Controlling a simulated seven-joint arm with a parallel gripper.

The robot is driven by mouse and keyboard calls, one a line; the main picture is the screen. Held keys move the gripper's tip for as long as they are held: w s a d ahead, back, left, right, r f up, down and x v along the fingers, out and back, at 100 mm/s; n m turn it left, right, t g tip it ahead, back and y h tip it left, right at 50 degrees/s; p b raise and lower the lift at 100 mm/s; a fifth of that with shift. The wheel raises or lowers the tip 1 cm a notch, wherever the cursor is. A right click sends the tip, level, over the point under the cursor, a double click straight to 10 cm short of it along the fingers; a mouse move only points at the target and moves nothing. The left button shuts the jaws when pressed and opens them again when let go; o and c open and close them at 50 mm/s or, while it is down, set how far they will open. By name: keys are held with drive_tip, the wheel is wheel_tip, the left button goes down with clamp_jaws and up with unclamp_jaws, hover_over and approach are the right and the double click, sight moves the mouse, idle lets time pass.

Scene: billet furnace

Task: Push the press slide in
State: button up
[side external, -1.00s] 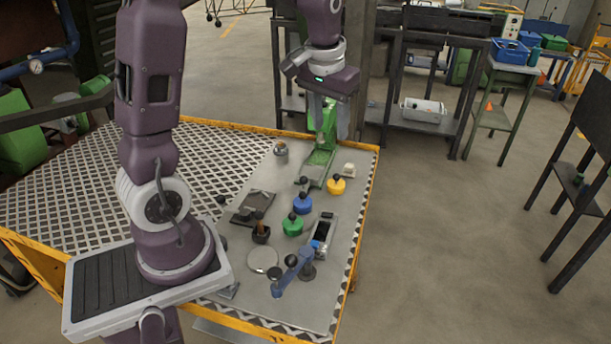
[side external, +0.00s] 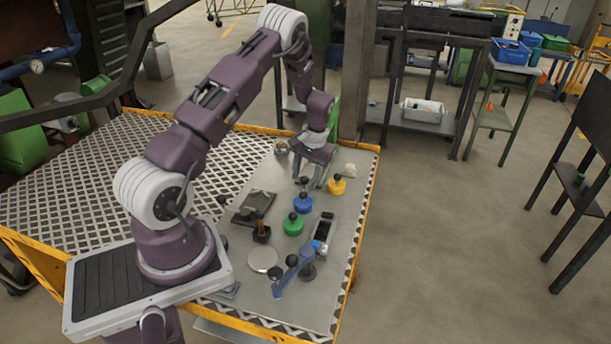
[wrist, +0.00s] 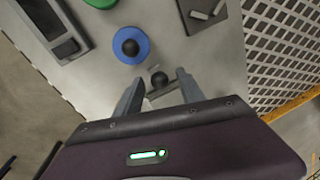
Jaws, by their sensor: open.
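The green press (side external: 334,118) stands at the far end of the table, mostly hidden behind my arm. Its slide shows in the wrist view as a short grey bar (wrist: 163,92) with a dark round knob (wrist: 158,79); the knob also shows in the side view (side external: 303,180). My gripper (side external: 313,186) is low over the front of the press, pointing down. In the wrist view my gripper (wrist: 159,80) is open, with one finger on each side of the knob and visible gaps between. I cannot tell whether the fingers touch the bar.
A yellow knobbed piece (side external: 337,186), a blue one (side external: 302,203) and a green one (side external: 293,225) stand nearby. A dark flat plate (side external: 253,207), a grey device (side external: 324,231) and a blue lever (side external: 291,275) are nearer. A small metal pot (side external: 281,148) stands beside the press.

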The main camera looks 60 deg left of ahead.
clamp_jaws()
drive_tip(key=shift+r, duration=0.1)
idle(1.2)
